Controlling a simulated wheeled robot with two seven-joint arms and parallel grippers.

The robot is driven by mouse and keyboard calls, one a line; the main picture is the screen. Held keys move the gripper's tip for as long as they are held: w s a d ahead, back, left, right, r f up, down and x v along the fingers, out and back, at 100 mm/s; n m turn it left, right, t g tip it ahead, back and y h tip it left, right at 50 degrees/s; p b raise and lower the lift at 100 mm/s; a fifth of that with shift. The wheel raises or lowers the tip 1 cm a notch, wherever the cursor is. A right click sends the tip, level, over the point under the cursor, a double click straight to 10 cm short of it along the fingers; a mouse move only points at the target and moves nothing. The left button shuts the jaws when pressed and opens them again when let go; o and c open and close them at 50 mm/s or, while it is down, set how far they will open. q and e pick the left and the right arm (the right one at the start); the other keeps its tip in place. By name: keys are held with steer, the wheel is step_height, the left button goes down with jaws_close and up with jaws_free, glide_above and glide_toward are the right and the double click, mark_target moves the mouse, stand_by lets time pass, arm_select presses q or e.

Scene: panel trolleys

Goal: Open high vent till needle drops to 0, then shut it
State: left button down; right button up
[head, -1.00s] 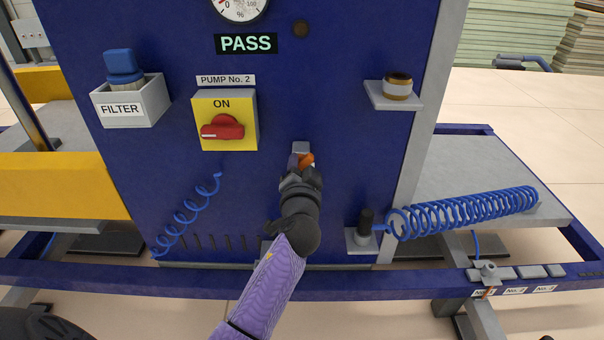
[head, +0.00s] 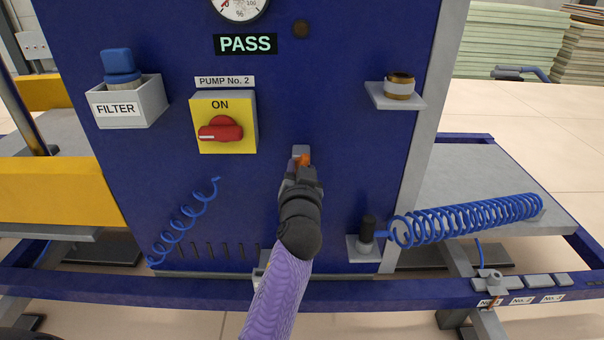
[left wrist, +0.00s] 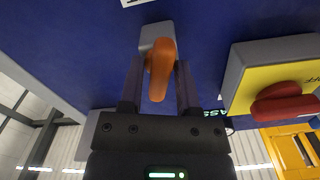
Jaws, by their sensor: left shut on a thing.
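The orange vent lever (head: 302,160) sits on a small grey block (head: 300,149) on the blue panel, below and right of the pump switch. My left gripper (head: 302,172) is at the lever and partly hides it in the head view. In the left wrist view the lever (left wrist: 160,70) lies between the two fingers (left wrist: 160,88), and the gripper is shut on it. The round gauge (head: 239,8) is cut off by the top edge; a bit of red needle shows, but I cannot read it surely. My right gripper is not in view.
A filter box (head: 128,103) is at the left and a bracketed brass fitting (head: 399,87) at the right. A blue coiled hose (head: 470,216) lies over the grey trolley shelf (head: 480,180).

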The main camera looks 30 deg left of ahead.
arm_select(q)
steer(key=shift+f+n, duration=0.2)
steer(key=shift+n, duration=0.5)
steer(key=shift+r+n, duration=0.1)
steer(key=shift+n, duration=0.3)
steer(key=shift+n+b, duration=0.8)
steer(key=shift+n, duration=0.4)
steer(key=shift+c, duration=1.2)
jaws_free()
steer(key=shift+r, duration=0.1)
